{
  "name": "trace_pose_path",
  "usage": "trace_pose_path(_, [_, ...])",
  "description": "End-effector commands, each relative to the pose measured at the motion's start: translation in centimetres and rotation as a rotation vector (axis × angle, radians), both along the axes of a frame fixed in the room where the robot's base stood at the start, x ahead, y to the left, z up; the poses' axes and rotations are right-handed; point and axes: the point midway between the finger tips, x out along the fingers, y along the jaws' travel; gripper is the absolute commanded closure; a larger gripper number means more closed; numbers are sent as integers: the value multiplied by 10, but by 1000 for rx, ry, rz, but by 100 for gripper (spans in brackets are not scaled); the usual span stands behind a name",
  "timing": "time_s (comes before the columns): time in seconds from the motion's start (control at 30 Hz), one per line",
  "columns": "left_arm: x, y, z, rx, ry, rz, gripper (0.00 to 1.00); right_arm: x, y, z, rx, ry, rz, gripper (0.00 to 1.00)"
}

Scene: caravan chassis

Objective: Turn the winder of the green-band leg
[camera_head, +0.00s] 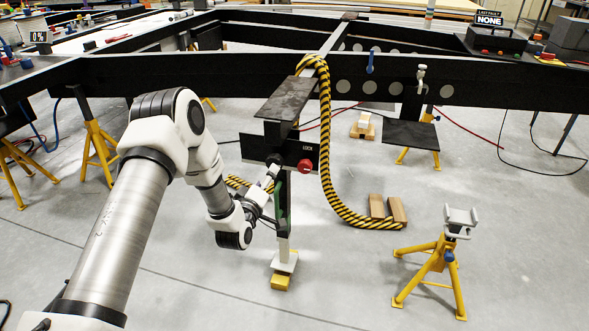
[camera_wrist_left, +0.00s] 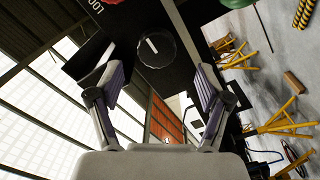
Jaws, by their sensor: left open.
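The leg (camera_head: 284,240) hangs upright from the black chassis, its green band (camera_head: 282,198) partly behind my left gripper (camera_head: 269,181). A black plate (camera_head: 254,147) on the leg carries a red knob marked LOCK (camera_head: 305,166). In the wrist view a round black dial with a white mark (camera_wrist_left: 155,48), apparently the winder, lies ahead of my left gripper (camera_wrist_left: 158,85). The two fingers are open and apart, one on each side of the dial's line, with nothing between them. A green piece (camera_wrist_left: 236,4) shows at the top edge. My right gripper is not in view.
A yellow-black hose (camera_head: 327,150) hangs right of the leg and runs to wooden blocks (camera_head: 387,208). A yellow stand (camera_head: 436,262) is at the right. A yellow block (camera_head: 281,283) lies under the leg's foot. The floor in front is clear.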

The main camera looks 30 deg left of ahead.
Motion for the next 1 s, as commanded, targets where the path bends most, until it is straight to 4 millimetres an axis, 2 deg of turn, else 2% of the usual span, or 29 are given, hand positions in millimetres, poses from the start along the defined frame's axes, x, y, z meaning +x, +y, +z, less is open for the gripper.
trace_pose_path(0.03, [1,4,-2,-5,-9,7,22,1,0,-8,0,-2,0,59])
trace_pose_path(0.17, [16,5,2,-2,-9,4,22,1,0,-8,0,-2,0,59])
trace_pose_path(0.4, [60,16,1,-1,-8,4,22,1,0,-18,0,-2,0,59])
trace_pose_path(0.5, [71,18,1,-2,-4,4,22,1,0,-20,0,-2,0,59])
trace_pose_path(0.77, [76,19,2,-4,-2,3,22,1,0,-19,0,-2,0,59])
trace_pose_path(0.8, [76,19,2,-4,-2,3,29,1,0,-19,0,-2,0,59])
trace_pose_path(0.87, [75,19,2,-3,-2,3,50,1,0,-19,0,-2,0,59])
trace_pose_path(0.93, [75,19,2,-3,-2,3,75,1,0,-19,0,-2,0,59])
trace_pose_path(0.97, [75,19,2,-3,-2,3,82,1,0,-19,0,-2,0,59])
trace_pose_path(1.0, [75,19,2,-3,-2,3,82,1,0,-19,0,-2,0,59])
